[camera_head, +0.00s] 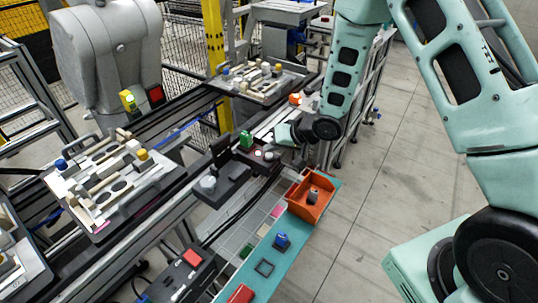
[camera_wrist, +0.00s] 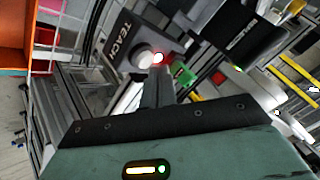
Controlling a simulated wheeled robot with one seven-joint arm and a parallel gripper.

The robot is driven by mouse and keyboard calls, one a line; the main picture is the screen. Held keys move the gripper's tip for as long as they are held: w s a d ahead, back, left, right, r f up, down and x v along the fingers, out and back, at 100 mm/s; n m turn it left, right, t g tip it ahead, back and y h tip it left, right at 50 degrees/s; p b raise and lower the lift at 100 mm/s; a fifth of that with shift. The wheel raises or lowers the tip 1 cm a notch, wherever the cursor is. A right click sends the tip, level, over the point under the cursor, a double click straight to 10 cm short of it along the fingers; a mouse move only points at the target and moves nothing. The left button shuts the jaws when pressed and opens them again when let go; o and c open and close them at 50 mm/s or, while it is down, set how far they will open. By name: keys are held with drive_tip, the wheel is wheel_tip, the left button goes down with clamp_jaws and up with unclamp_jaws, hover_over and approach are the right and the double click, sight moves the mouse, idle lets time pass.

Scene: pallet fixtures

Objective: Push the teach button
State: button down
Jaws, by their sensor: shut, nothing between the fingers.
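The teach button is a pale round cap (camera_wrist: 143,58) on a dark box marked TEACH (camera_wrist: 122,38). A small red light glows at the cap's right edge. In the head view the dark box (camera_head: 262,161) stands on the conveyor's edge, with pale round spots on top. My gripper (camera_wrist: 158,72) is shut and empty. Its fingertips lie close to the cap and the red light in the wrist view; I cannot tell whether they touch. In the head view my gripper (camera_head: 280,136) is just above and right of the box, partly hiding that area.
A green block (camera_head: 246,140) stands beside the box; it also shows in the wrist view (camera_wrist: 183,75). An orange bin (camera_head: 311,208) sits on the teal shelf (camera_head: 262,276). Loaded pallets (camera_head: 110,212) lie along the conveyor. Open floor (camera_head: 385,150) is at the right.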

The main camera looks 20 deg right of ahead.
drive_tip(key=shift+f+b, duration=0.35)
drive_tip(key=shift+f, duration=0.3)
idle(0.7)
idle(0.3)
drive_tip(key=shift+r+p, duration=0.95)
wheel_tip(320, 180, up, 5)
drive_tip(key=p, duration=0.4)
drive_tip(key=shift+p, duration=0.3)
